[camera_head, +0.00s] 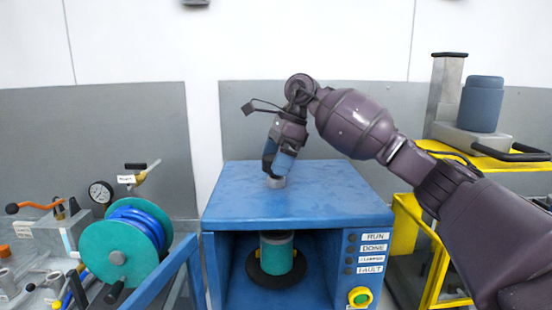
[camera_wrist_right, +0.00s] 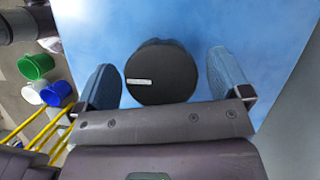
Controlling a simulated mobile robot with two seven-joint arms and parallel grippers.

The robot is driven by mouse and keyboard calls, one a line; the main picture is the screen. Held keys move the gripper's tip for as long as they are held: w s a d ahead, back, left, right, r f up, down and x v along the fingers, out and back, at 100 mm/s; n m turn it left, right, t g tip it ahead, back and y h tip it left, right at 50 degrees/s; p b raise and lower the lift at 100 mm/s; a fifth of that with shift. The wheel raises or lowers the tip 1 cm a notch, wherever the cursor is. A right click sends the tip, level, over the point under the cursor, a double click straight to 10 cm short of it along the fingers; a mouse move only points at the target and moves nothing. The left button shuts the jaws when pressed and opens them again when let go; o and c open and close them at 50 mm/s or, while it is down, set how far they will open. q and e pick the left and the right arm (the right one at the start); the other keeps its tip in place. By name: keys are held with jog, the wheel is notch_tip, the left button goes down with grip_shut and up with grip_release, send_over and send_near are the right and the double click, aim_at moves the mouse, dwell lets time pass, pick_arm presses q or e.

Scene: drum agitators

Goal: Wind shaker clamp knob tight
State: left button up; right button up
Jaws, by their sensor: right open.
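The blue shaker cabinet (camera_head: 228,200) stands in the middle of the head view, with its front open. The clamp knob (camera_head: 277,183) sits on its top and is mostly hidden by my right gripper there. In the right wrist view the knob (camera_wrist_right: 162,72) is a dark round disc with a small white mark at its left. My right gripper (camera_head: 276,168) points down at the knob. Its blue fingers are open, one on each side of the knob, with visible gaps. A teal can (camera_head: 277,255) stands inside the cabinet on a dark round base. My left gripper is out of view.
A panel with RUN, DONE and FAULT labels (camera_head: 371,269) and a green-yellow button (camera_head: 360,297) is on the cabinet's right front. A hose reel (camera_head: 118,250) stands left. A yellow cart (camera_head: 485,155) stands right. Buckets (camera_wrist_right: 36,66) are on the floor. The cabinet's top is otherwise clear.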

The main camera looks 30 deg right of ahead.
jog(key=c, duration=0.7)
jog(key=shift+c, duration=1.1)
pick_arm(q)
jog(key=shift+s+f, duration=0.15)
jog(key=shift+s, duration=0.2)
pick_arm(e)
jog(key=shift+m, duration=0.3)
